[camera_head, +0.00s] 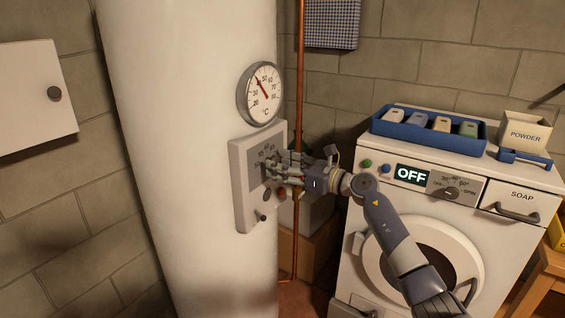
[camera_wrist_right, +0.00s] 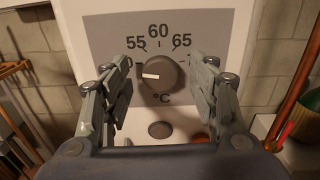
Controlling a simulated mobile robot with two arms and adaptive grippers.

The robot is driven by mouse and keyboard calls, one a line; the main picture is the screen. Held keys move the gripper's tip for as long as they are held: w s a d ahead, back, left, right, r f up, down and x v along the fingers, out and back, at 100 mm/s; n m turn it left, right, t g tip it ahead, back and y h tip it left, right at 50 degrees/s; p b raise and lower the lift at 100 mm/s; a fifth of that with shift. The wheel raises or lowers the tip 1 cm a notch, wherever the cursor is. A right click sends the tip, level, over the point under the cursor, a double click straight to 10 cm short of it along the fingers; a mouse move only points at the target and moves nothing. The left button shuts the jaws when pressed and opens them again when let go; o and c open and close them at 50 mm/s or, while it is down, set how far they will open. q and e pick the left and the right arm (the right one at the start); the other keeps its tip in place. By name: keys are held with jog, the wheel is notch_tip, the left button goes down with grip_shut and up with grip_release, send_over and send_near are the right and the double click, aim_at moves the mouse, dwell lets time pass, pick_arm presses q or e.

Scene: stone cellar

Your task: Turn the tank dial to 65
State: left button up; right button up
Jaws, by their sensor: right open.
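The tank (camera_head: 180,150) is a tall white cylinder with a pale control panel (camera_head: 243,205) on its front. In the right wrist view the tank dial (camera_wrist_right: 164,72) is a dark round knob below the marks 55, 60 and 65. Its white pointer line points left, below the 55 mark; the number there is hidden by a finger. My right gripper (camera_head: 280,170) is at the panel and hides the dial in the head view. In the right wrist view my right gripper (camera_wrist_right: 165,90) is open, with one finger on each side of the dial. Contact is not clear.
A round thermometer (camera_head: 262,95) is above the panel. A copper pipe (camera_head: 300,60) runs down beside the tank. A washing machine (camera_head: 370,235) showing OFF stands right, with a blue tray (camera_head: 425,145) on top. Below the dial are a grey button (camera_wrist_right: 160,130) and a partly hidden orange one.

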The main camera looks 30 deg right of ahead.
jog(key=c, duration=1.1)
jog(key=shift+o, duration=0.2)
